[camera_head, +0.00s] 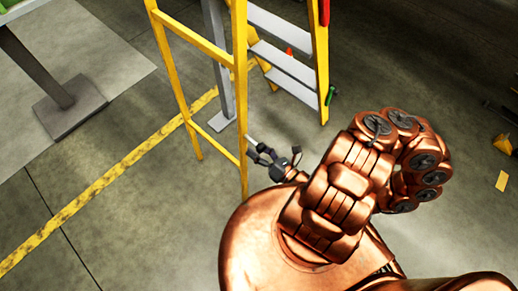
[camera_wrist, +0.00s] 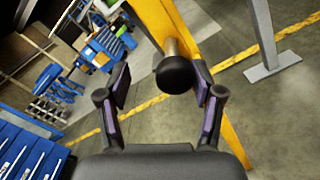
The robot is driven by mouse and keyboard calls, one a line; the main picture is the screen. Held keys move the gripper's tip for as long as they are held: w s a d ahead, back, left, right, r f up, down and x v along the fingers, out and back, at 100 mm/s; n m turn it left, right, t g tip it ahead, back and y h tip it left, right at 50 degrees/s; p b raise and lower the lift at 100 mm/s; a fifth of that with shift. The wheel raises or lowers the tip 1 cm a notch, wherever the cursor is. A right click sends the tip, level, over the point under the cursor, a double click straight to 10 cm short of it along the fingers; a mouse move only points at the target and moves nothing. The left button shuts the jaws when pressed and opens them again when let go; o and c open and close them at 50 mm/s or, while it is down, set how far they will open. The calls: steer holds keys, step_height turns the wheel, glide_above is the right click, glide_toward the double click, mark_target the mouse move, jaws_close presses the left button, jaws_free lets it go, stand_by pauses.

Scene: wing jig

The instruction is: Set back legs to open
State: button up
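A yellow stepladder with grey steps (camera_head: 280,58) stands at the top of the head view. Its yellow back-leg frame (camera_head: 184,95) is on the left, spread apart from the step side. My gripper (camera_head: 264,154) is beside the nearer back leg (camera_head: 241,105). In the wrist view, a metal rod with a round black knob (camera_wrist: 176,75) sticks out from a yellow leg (camera_wrist: 156,18) toward me. My gripper (camera_wrist: 161,78) is open, with the knob between its fingertips, nearer the right one. I see a gap on the left; contact on the right is unclear.
A grey post (camera_head: 219,65) on a foot stands behind the back legs. A grey post base (camera_head: 70,106) is at the left. Blue cabinets (camera_wrist: 25,150) and shelves show in the wrist view. The floor around the yellow line (camera_head: 110,178) is clear.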

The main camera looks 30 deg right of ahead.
steer(key=shift+d, duration=0.15)
stand_by(0.4)
steer(key=shift+s, duration=0.1)
steer(key=shift+s+d, duration=0.35)
steer(key=shift+s, duration=0.2)
steer(key=v, duration=1)
steer(key=shift+s, duration=0.25)
stand_by(0.4)
steer(key=shift+f, duration=0.1)
stand_by(0.5)
